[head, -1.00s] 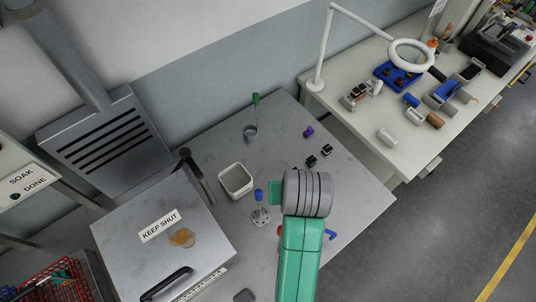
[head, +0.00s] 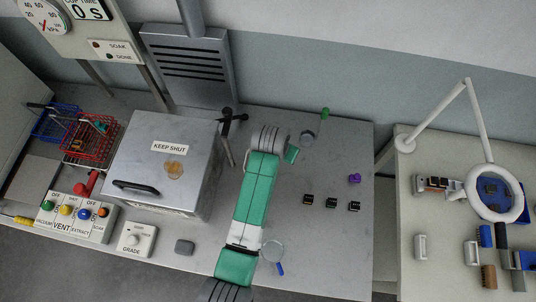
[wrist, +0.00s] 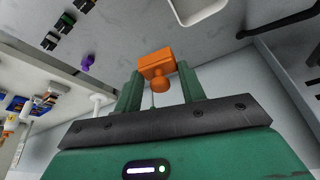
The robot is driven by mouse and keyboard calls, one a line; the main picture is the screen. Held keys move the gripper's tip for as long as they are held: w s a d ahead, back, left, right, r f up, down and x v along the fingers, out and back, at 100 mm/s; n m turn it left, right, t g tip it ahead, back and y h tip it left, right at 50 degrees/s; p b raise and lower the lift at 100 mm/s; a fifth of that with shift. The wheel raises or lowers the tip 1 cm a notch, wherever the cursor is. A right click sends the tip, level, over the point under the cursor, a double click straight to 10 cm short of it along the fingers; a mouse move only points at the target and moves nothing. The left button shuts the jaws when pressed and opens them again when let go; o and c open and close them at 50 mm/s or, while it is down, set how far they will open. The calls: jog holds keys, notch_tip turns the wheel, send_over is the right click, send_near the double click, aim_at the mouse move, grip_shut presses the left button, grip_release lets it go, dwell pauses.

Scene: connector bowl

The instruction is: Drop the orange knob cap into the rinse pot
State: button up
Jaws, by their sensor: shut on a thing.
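The orange knob cap (wrist: 157,64), a block with a round knob, is between the two green fingers of my gripper (wrist: 158,80) in the wrist view. My gripper is shut on it and holds it above the grey bench. A pale square-rimmed pot (wrist: 200,8), apparently the rinse pot, is partly in view at the top edge of the wrist view, apart from the cap. In the head view my arm hides the pot and the cap; only a teal part of my gripper (head: 291,154) shows past the grey wrist.
The steel box marked KEEP SHUT (head: 165,160) stands left of my arm, with a dark upright fixture (head: 229,135) beside it. A green-handled ladle (head: 308,138), several small black connectors (head: 331,203) and a purple piece (head: 355,178) lie right. A ring lamp (head: 494,192) is farther right.

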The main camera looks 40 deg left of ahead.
jog(key=s+a+f+b, duration=0.2)
jog(key=a+f+b, duration=0.3)
jog(key=f, duration=0.3)
jog(key=shift+s+a+f+n, duration=0.25)
jog(key=shift+a+n, duration=0.15)
jog(key=shift+a, duration=0.3)
jog(key=o, duration=1)
jog(key=v, duration=0.7)
jog(key=shift+s+d+r+p, duration=0.2)
jog(key=shift+r+p, duration=0.1)
jog(key=shift+r, duration=0.05)
